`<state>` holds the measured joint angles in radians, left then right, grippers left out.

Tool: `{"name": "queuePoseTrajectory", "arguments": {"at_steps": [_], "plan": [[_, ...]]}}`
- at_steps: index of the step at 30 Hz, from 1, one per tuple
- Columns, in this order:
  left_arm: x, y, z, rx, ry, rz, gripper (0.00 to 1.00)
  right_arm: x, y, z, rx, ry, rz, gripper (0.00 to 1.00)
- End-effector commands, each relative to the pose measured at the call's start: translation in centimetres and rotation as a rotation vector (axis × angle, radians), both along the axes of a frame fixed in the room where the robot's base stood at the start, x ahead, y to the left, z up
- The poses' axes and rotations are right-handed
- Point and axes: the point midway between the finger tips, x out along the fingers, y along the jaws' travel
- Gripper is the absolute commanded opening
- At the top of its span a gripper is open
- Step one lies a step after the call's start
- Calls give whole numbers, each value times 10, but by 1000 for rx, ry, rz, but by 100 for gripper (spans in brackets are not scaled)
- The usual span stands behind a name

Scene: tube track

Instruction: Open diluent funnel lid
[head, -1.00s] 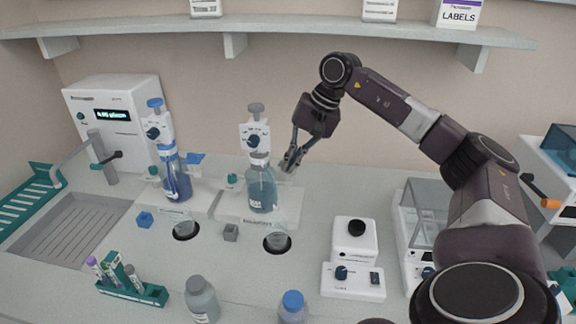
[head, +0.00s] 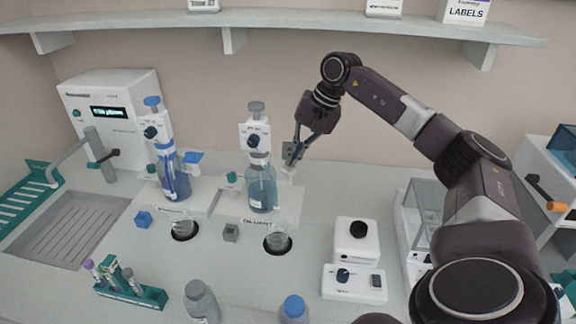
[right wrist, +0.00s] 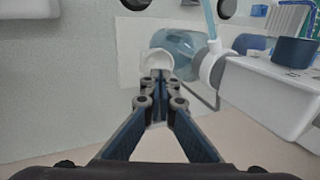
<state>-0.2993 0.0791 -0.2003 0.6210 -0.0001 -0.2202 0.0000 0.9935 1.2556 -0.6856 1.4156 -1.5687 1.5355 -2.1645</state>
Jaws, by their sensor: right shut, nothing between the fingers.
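The diluent bottle (head: 262,190), clear with pale blue liquid, stands at the back under a white dispenser with a grey knob. Just right of it is a small white funnel (head: 287,172). A grey square lid (head: 287,148) stands raised above it, partly hidden by my fingers. My right gripper (head: 292,160) is shut and empty, pointing down right beside the lid; I cannot tell whether they touch. In the right wrist view, the white round funnel (right wrist: 158,61) shows beyond the fingertips (right wrist: 160,95), with the bottle (right wrist: 178,45) behind it. My left gripper is not in view.
A blue bottle (head: 175,182) with its own dispenser and a blue lid (head: 192,157) stands to the left. Dark round holes with glass vessels lie in front. A white device (head: 356,243) stands to the right; bottles and a tube rack (head: 130,290) stand nearer.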

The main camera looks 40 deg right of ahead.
Motion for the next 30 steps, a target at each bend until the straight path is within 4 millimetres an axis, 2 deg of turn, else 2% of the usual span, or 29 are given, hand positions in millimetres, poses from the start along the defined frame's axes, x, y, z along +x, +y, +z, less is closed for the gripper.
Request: {"name": "queuePoseTrajectory", "arguments": {"at_steps": [14,30], "plan": [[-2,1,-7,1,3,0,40,-10,13,1,-1,-1,1,0],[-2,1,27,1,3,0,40,-10,14,42,0,0,1,0]]}}
